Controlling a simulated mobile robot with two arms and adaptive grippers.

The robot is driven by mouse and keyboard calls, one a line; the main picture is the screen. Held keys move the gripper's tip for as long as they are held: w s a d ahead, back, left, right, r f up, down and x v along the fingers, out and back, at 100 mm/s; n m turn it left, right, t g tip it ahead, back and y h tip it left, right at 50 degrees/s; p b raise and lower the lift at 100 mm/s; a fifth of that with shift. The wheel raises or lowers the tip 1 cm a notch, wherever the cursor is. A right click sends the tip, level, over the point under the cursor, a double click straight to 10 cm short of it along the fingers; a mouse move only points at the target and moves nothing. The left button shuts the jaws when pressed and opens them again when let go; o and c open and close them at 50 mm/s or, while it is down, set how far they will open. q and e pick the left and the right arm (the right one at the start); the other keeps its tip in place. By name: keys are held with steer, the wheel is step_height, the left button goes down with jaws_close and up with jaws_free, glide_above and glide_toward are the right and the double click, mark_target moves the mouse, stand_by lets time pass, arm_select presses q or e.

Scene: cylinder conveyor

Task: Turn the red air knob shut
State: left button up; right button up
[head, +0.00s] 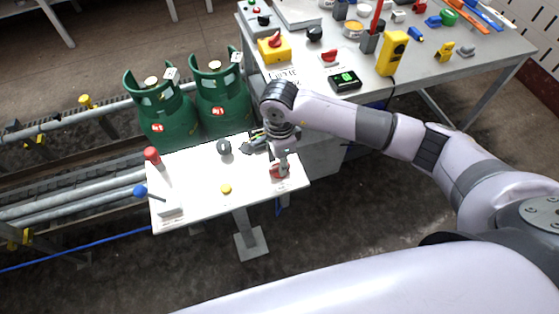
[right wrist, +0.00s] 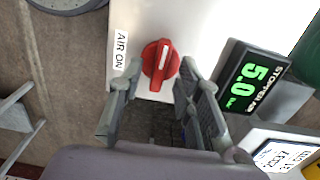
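The red air knob (right wrist: 160,66) is round with a raised grip bar and a white line on it. It sits on the white panel table beside a label (right wrist: 121,50) reading "AIR ON". The white line points up and slightly right in the right wrist view. In the head view the knob (head: 280,172) is at the table's right end. My right gripper (right wrist: 160,78) is open, its fingertips on either side of the knob's near part. Gaps show between fingers and knob. In the head view the gripper (head: 281,163) points down over it. My left gripper is not in view.
A display (right wrist: 256,84) reading "STOPPER AIR 5.0" stands right of the knob. The white table (head: 200,180) also holds a yellow button (head: 226,188) and a red-topped post (head: 152,156). Green gas cylinders (head: 222,98) stand behind. A cluttered grey workbench (head: 480,55) is at the upper right.

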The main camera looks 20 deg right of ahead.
steer(key=shift+f, duration=0.75)
steer(key=shift+c, duration=0.3)
jaws_close()
